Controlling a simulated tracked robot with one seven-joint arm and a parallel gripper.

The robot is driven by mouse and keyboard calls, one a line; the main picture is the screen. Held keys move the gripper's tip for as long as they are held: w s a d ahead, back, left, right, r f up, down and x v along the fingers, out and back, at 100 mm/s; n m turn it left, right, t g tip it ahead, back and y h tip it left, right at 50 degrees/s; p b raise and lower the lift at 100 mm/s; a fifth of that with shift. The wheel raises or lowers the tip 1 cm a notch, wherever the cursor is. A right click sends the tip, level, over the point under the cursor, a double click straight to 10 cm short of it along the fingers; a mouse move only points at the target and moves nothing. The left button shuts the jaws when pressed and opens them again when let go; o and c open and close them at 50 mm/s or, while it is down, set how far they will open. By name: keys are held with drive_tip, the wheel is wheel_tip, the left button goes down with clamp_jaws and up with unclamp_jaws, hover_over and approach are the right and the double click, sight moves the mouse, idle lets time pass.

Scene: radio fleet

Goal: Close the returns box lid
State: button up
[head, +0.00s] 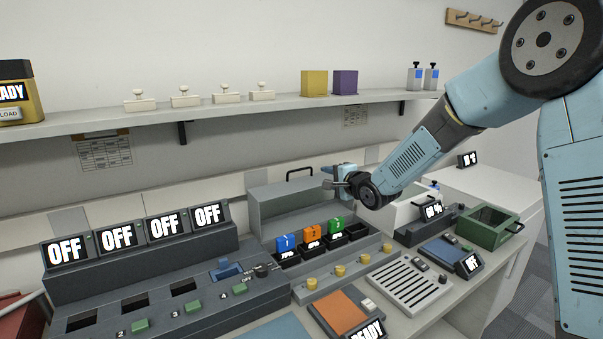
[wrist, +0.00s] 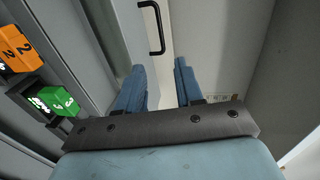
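A grey box (head: 257,240) stands on the counter with its lid (head: 292,205) raised at the back and a black handle (head: 299,173) on the lid's top edge. No label shows which box is the returns box. My gripper (head: 330,178) is just right of the raised lid near its top. In the wrist view my gripper (wrist: 158,80) has its two blue fingers apart with nothing between them. The handle (wrist: 157,28) shows there beyond the fingertips, on the lid panel (wrist: 105,35), apart from the fingers.
Blue, orange and green numbered radios (head: 311,234) sit in slots before the lid. A charger bank (head: 140,262) with OFF screens is at left. A shelf (head: 220,108) runs above the lid.

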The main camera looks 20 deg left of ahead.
sight(303, 181)
drive_tip(key=x, duration=1.4)
drive_tip(key=shift+s+a+f, duration=0.15)
drive_tip(key=shift+a, duration=0.3)
drive_tip(key=shift+c, duration=0.4)
drive_tip(key=c, duration=0.6)
drive_tip(key=shift+f, duration=0.15)
